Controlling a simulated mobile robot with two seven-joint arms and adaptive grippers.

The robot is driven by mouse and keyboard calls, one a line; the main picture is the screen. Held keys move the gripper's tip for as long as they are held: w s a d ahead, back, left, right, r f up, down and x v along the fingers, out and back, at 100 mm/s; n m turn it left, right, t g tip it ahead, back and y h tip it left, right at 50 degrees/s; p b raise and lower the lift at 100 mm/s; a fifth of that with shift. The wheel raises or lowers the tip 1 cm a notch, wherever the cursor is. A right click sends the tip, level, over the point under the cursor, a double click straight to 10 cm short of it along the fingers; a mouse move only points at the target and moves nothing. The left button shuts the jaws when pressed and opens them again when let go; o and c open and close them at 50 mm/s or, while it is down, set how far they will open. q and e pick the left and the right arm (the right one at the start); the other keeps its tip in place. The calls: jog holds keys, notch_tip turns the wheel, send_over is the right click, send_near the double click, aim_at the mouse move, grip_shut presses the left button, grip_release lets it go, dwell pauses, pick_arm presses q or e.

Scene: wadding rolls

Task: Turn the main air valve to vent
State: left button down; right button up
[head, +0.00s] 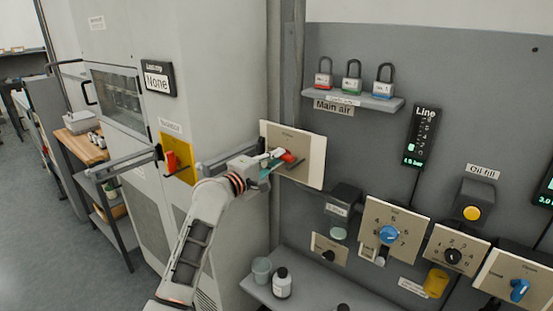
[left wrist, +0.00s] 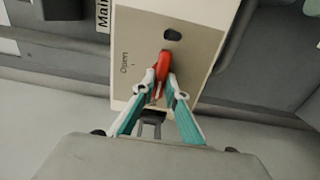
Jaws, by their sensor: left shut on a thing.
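The main air valve is a cream panel (head: 306,166) under the "Main air" label (head: 333,107); it also shows in the left wrist view (left wrist: 189,30). Its red handle (left wrist: 164,66) runs between my fingertips, and a bit of it shows in the head view (head: 288,157). My left gripper (head: 277,160) is shut on the red handle, its fingers on either side of it in the left wrist view (left wrist: 160,92). The word "Open" reads beside the handle; the vent mark is not legible. My right gripper is not in view.
To the right are blue knob panels (head: 389,235), a yellow button (head: 472,213) and a "Line" display (head: 422,135). A red switch on yellow (head: 171,161) is left. Bottles stand on the lower ledge (head: 300,295).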

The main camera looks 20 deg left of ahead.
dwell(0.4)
pick_arm(q)
jog(key=c, duration=2)
grip_release()
jog(key=shift+c, duration=0.2)
jog(key=v, duration=1.2)
